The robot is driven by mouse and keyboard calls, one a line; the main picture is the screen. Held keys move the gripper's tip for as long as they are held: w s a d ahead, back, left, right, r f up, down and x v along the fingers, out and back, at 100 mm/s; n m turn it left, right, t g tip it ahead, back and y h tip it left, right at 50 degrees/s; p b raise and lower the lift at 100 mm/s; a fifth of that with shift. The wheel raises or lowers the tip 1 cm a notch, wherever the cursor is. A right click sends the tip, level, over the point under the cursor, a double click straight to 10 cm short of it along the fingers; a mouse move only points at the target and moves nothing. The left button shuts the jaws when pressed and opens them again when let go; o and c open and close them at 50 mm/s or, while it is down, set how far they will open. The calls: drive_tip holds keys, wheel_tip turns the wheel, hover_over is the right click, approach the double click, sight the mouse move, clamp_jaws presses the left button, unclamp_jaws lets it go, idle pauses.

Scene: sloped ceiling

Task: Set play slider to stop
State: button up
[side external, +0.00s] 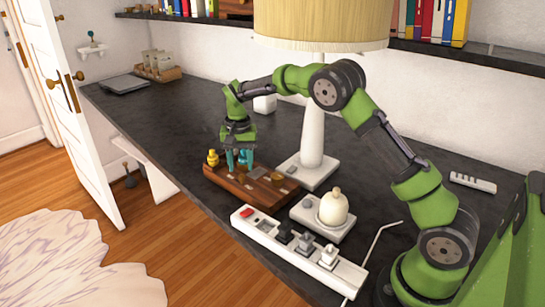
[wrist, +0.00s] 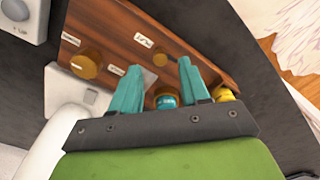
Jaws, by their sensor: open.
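The brown wooden control box (side external: 225,183) lies near the front edge of the dark desk. A small brass knob (wrist: 160,60) shows between and just beyond the fingertips. I cannot tell for sure which part is the play slider. My gripper (side external: 237,165) points down over the left end of the box. In the wrist view its teal fingers (wrist: 160,68) are apart, with a teal-topped brass knob (wrist: 166,101) showing between them; contact is unclear.
A yellow knob (side external: 212,158) stands at the box's left end. A white power strip (side external: 262,232) lies in front, a white base with a round knob (side external: 334,208) to the right. The lamp (side external: 313,140) stands close behind.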

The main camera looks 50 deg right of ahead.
sight(242, 175)
drive_tip(key=shift+f, duration=1.75)
clamp_jaws()
